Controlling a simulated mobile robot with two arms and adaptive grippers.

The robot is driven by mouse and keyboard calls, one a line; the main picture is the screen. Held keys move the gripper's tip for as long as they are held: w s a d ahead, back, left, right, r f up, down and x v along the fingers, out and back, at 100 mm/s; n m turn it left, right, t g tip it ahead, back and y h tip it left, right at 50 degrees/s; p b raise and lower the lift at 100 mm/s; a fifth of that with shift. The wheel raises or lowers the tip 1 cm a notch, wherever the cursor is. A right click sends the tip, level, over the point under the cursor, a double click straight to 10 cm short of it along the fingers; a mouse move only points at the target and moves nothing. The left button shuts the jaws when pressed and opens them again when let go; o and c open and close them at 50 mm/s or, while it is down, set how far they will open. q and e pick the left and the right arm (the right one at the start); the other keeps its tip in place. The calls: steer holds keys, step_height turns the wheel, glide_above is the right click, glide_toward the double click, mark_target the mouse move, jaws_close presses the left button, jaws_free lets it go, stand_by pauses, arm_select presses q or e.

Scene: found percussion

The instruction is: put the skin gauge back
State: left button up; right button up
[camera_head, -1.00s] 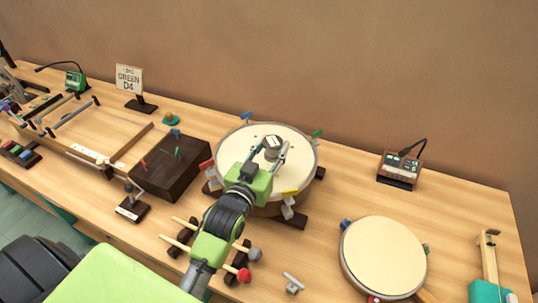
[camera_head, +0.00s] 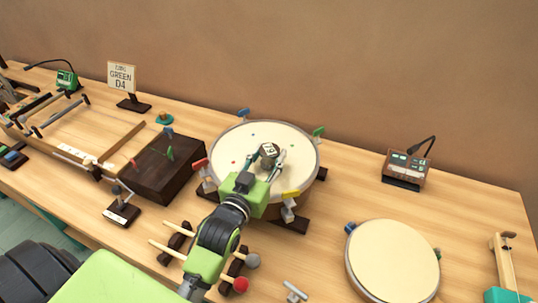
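The skin gauge (camera_head: 269,151), a small dark cylinder with a pale marked face on top, is over the pale skin of the large drum (camera_head: 231,146) in the middle of the table. My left gripper (camera_head: 267,158) reaches over the drum from the front, with one finger on each side of the gauge, and looks closed on it. The gauge looks slightly tilted; whether its foot touches the skin I cannot tell. My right gripper is not in view.
Colored clips stand around the drum rim. A dark box (camera_head: 160,168) and a small stand (camera_head: 122,212) are to its left, mallets (camera_head: 241,284) in front. A second drum (camera_head: 393,258) and a meter box (camera_head: 407,168) are to the right. Bare table lies between the drums.

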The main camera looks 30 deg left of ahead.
arm_select(q)
steer(key=o, duration=0.3)
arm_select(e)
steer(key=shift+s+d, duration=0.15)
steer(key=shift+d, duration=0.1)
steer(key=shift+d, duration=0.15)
